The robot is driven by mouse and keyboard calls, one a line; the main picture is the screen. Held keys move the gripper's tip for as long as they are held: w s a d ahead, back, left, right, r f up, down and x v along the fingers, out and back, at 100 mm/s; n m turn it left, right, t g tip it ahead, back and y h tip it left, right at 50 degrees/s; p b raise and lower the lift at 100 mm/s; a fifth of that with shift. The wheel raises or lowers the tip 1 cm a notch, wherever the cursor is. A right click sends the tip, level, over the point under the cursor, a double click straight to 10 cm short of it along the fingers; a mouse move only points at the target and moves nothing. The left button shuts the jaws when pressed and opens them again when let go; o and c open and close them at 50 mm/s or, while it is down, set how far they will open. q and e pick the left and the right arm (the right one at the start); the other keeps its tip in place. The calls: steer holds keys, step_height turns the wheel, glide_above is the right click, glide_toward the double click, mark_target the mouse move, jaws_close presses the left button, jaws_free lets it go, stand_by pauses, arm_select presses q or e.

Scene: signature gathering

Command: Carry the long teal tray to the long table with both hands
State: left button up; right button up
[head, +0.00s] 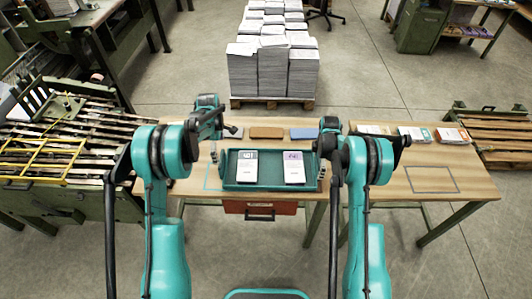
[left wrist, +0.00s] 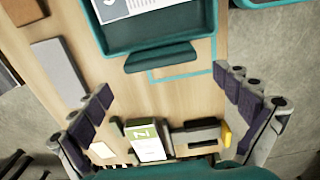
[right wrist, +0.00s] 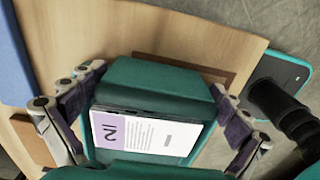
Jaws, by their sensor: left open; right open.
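The long teal tray (head: 270,186) rests on a wooden table (head: 380,182) in the head view. My right gripper (right wrist: 157,78) is open at the tray's right end. In the right wrist view, the teal end (right wrist: 155,75) and purple-labelled stack show between its fingers. Contact cannot be told.
Brown and blue pads (head: 267,132) lie behind the tray. Small booklets (head: 410,134) sit at the table's back right. A dark outline (head: 432,179) marks bare tabletop on the right. A red drawer (head: 260,208) hangs below. A pallet of paper (head: 272,75) stands behind.

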arm_select(q)
step_height(320, 180, up, 4)
steer(key=shift+f, duration=0.2)
steer(key=shift+r, duration=0.15)
arm_select(e)
steer(key=shift+r, duration=0.2)
step_height(320, 180, up, 12)
steer(key=shift+f, duration=0.2)
